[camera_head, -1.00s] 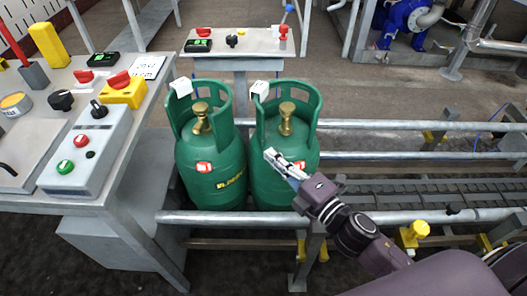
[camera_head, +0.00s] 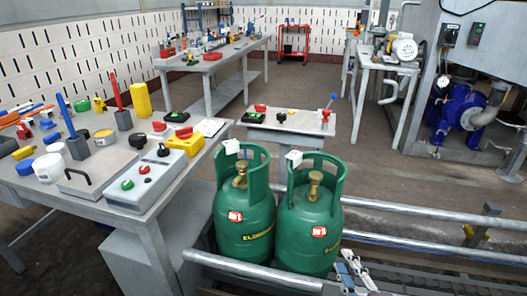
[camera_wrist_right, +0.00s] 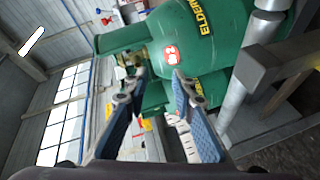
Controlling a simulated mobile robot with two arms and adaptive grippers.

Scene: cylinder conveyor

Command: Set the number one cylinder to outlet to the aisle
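Two green gas cylinders stand upright side by side on the conveyor: a left cylinder (camera_head: 245,205) and a right cylinder (camera_head: 308,225). Each has a collar, a brass valve, a white tag and a red-and-white front label. The label numbers are too small to read surely. The left brass valve (camera_head: 240,178) and right brass valve (camera_head: 315,185) sit inside the collars. My right gripper (camera_head: 352,272) is low beside the right cylinder's front right. In the wrist view its blue-padded fingers (camera_wrist_right: 150,92) are apart and empty, with a green cylinder (camera_wrist_right: 218,40) close beyond them. My left gripper is out of view.
A front rail (camera_head: 250,270) and rear rails (camera_head: 410,218) border the conveyor. A table with a control box (camera_head: 140,188) stands left. A small table (camera_head: 290,120) stands behind the cylinders. Open floor (camera_head: 365,165) lies behind and right.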

